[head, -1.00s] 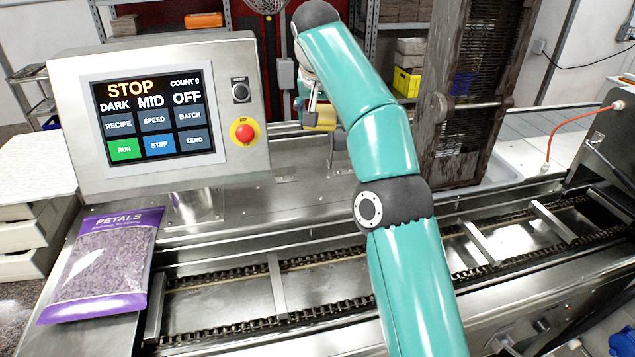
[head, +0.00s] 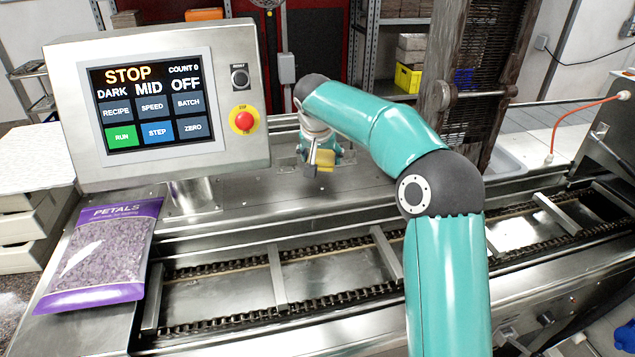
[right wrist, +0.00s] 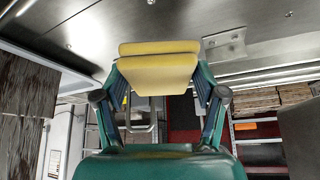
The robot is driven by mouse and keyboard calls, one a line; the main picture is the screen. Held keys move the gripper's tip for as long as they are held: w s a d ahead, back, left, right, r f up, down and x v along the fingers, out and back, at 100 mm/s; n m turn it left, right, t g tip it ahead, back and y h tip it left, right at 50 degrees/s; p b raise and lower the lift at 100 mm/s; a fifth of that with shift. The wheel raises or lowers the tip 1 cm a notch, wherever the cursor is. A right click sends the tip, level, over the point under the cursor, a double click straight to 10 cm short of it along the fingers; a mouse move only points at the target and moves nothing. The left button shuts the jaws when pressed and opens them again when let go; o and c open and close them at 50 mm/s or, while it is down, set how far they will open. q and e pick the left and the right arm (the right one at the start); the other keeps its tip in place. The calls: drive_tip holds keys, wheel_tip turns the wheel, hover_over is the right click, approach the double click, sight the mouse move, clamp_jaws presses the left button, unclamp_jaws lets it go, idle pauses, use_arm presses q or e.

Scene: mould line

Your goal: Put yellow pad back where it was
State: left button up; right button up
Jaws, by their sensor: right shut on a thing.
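The yellow pad (head: 327,158) is in my right gripper (head: 318,165), behind the conveyor and right of the control panel in the head view. In the right wrist view the yellow pad (right wrist: 158,68) spans the space between the two fingers of my right gripper (right wrist: 160,85), which are shut on it. Its far side is hidden. The pad is over the metal deck; whether it touches anything below cannot be told. My left gripper is not in view.
The control panel (head: 160,105) with a red stop button (head: 243,121) stands at left. A purple petals bag (head: 100,255) lies at front left. The chain conveyor (head: 330,270) runs across the front. A dark mesh frame (head: 485,100) stands at right. The metal deck (head: 245,200) is mostly bare.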

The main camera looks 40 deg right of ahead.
sight(321, 180)
drive_tip(key=shift+w+f, duration=0.15)
drive_tip(key=shift+f, duration=0.65)
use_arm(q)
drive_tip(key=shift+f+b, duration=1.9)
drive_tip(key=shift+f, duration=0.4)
use_arm(e)
drive_tip(key=shift+f, duration=2)
drive_tip(key=shift+f, duration=0.15)
drive_tip(key=o, duration=1.1)
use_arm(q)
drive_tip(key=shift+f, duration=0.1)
